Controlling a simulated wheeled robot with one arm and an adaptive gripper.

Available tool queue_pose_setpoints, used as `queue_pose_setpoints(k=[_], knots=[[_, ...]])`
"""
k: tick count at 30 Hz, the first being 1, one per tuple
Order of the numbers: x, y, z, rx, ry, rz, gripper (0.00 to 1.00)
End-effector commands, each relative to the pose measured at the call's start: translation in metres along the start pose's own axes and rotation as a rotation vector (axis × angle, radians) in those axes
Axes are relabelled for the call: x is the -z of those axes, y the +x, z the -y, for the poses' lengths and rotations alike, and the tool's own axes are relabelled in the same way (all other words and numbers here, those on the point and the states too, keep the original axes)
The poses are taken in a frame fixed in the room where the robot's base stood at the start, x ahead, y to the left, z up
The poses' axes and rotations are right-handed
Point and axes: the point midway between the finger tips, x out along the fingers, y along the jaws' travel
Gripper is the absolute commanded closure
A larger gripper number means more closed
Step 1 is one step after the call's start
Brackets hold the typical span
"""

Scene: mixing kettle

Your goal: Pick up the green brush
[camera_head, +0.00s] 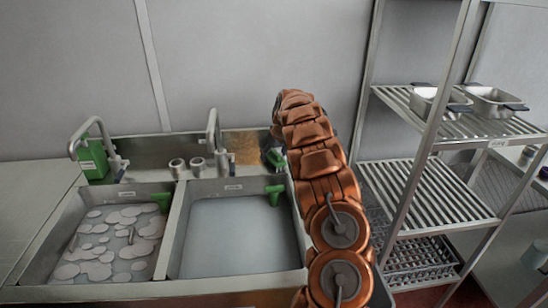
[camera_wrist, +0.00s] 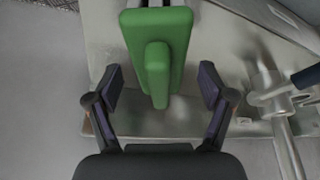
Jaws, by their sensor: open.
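A green brush (camera_wrist: 157,55) shows in the wrist view, with a flat rectangular body and a raised narrow handle. It lies on or over a metal ledge. My gripper (camera_wrist: 155,88) is open, with one dark finger to the left of the handle and one to the right. Neither finger appears to touch it. In the head view a small green piece (camera_head: 279,158) shows beside the arm's lower end at the back ledge, mostly hidden; it may be this brush. My gripper is largely hidden by my arm there.
A left sink (camera_head: 38,240) holds water with floating pale discs; a right sink (camera_head: 178,235) holds clear water. Green items hang at their rims (camera_head: 162,201) (camera_head: 274,192). A green box (camera_head: 92,159), taps (camera_head: 212,130) and a metal rack (camera_head: 430,195) with pans stand nearby.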

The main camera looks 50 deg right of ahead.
Motion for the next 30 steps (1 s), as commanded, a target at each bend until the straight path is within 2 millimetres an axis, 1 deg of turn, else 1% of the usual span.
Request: queue_pose_setpoints(k=[3, 8, 9, 27, 30], knots=[[-0.0002, 0.0041, -0.0009, 0.000, 0.002, -0.001, 0.19], [-0.0001, 0.0041, -0.0008, 0.000, 0.002, -0.001, 0.19], [-0.0001, 0.0040, -0.0007, 0.000, 0.001, -0.001, 0.21], [0.0000, 0.0039, -0.0001, 0.000, 0.000, -0.001, 0.83], [0.0001, 0.0038, -0.0001, 0.000, 0.000, -0.001, 0.92]])
